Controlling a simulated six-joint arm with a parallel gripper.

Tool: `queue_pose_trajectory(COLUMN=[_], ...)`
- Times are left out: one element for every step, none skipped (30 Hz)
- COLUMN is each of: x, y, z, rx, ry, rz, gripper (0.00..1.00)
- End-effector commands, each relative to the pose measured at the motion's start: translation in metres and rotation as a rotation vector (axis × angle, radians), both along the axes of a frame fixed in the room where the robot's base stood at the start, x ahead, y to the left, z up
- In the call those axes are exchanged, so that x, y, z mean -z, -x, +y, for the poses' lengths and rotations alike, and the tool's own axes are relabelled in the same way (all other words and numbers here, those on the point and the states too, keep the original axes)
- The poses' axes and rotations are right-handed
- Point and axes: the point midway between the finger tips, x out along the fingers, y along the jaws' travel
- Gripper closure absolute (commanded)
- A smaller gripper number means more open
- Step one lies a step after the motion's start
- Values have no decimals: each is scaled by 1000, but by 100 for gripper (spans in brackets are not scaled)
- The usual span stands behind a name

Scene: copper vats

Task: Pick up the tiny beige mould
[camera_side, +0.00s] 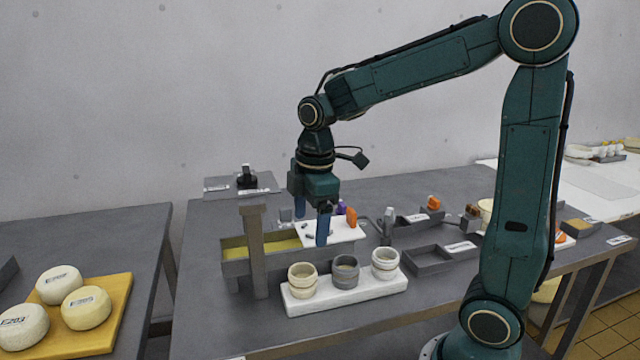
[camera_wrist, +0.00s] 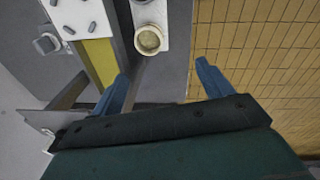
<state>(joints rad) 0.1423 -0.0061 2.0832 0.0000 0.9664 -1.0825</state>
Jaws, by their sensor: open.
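Three small cup-like moulds stand upright in a row on a white slab (camera_side: 347,291). The left one is a beige mould (camera_side: 302,277), the middle one a grey mould (camera_side: 345,271), the right one a whitish mould (camera_side: 385,264). My gripper (camera_side: 312,222) points down with its blue fingers apart and empty, above and behind the left part of the slab. In the wrist view my gripper (camera_wrist: 162,75) has both fingers showing, and a beige mould (camera_wrist: 149,40) stands ahead of them, between their lines. A second mould is cut by the top edge there.
A grey trough with a yellow inside (camera_side: 262,247) and a grey post (camera_side: 253,250) stand left of the slab. Behind are a white board (camera_side: 343,230) with small pieces and an orange item (camera_side: 351,218). A grey open tray (camera_side: 440,259) lies to the right.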

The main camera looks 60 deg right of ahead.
Motion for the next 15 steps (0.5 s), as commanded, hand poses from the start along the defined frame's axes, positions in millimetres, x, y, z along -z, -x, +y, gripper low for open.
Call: queue_pose_trajectory(x=[7, 11, 16, 19, 22, 25, 27, 29, 32, 33, 34, 35, 35, 35, 35], y=[-8, -11, -16, -19, -22, -25, -27, -29, -31, -32, -33, -34, -34, -34, -34], z=[-4, -6, -8, -10, -11, -13, -14, -15, -16, -17, -18, -18, -18, -18, -18], rx=[-40, -66, -97, -120, -140, -165, -180, -195, -210, -220, -226, -233, -237, -239, -241], ry=[1, 2, 2, 2, 1, 0, 0, 0, -2, -2, -2, -3, -2, -2, -2], rz=[23, 35, 48, 56, 65, 74, 80, 85, 91, 94, 96, 97, 99, 100, 100], gripper=[21, 21, 21, 21, 21, 21, 21, 21, 21, 21, 21, 21, 21, 21, 21])
